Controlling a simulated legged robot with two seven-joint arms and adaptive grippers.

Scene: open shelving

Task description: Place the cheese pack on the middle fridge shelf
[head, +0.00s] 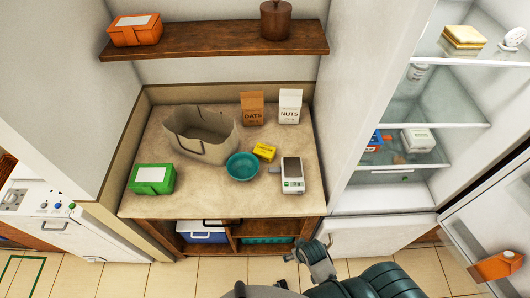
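A small yellow pack (264,153), which appears to be the cheese pack, lies on the counter just right of the teal bowl (242,166). The open fridge on the right has a glass middle shelf (435,105) with a small white jar (417,72) at its back left and clear room in front and to the right. Parts of my dark and teal arm show at the bottom edge, away from the pack. I cannot make out the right fingers clearly. My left gripper is not clearly in view.
The counter (220,200) also holds a beige bag (200,132), oats (252,107) and nuts (289,106) packages, a green box (152,178) and a white device (292,175). The top fridge shelf (490,56) and lower shelf (400,165) hold items. The open fridge door (470,235) stands at right.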

